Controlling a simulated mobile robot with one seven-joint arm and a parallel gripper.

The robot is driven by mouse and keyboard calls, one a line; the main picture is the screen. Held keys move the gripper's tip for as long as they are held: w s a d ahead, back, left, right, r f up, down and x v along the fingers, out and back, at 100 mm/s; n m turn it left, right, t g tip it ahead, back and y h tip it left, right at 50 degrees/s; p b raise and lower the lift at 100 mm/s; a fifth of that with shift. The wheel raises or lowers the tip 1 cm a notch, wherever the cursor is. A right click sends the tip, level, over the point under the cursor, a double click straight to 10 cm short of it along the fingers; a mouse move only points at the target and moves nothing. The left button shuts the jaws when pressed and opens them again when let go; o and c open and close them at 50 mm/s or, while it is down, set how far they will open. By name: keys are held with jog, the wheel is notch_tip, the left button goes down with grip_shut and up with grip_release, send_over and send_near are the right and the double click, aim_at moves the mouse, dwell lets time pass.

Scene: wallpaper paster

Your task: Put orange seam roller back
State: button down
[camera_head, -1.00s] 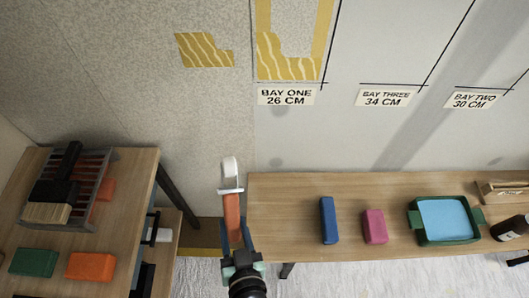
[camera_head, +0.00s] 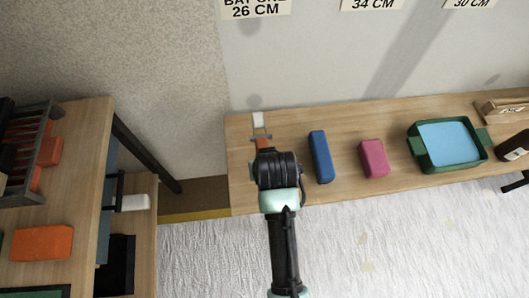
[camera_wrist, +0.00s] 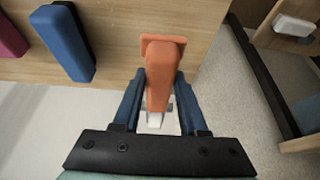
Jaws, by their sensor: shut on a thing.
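The orange seam roller has an orange handle (camera_head: 262,142) and a pale roller end (camera_head: 258,119). My gripper (camera_wrist: 158,105) is shut on its handle, with one blue finger on each side; the orange handle (camera_wrist: 161,70) fills the gap in the wrist view. In the head view the roller is at the left end of the long wooden bench (camera_head: 245,180), pale end toward the wall. My wrist hides most of the handle there. I cannot tell whether the roller touches the bench top.
A blue block (camera_head: 321,157) and a pink block (camera_head: 373,159) stand to the right of the roller, then a green tray (camera_head: 478,155). A side table (camera_head: 85,140) with a rack (camera_head: 45,125) and an orange block (camera_head: 42,243) is at the left, across a gap.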

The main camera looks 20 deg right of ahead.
jog(key=shift+s+d, duration=0.15)
jog(key=shift+d, duration=0.1)
notch_tip(320, 180, down, 8)
jog(key=shift+f+b, duration=0.15)
jog(key=shift+b, duration=1.05)
jog(key=shift+f, duration=0.7)
jog(key=shift+f, duration=0.1)
jog(key=shift+c, duration=2.2)
grip_release()
jog(key=shift+f, duration=0.1)
jog(key=shift+f+b, duration=0.15)
jog(key=shift+b, duration=0.2)
jog(key=p+v, duration=0.4)
jog(key=v, duration=0.9)
jog(key=shift+w+a+r, duration=0.2)
jog(key=shift+w+r, duration=0.05)
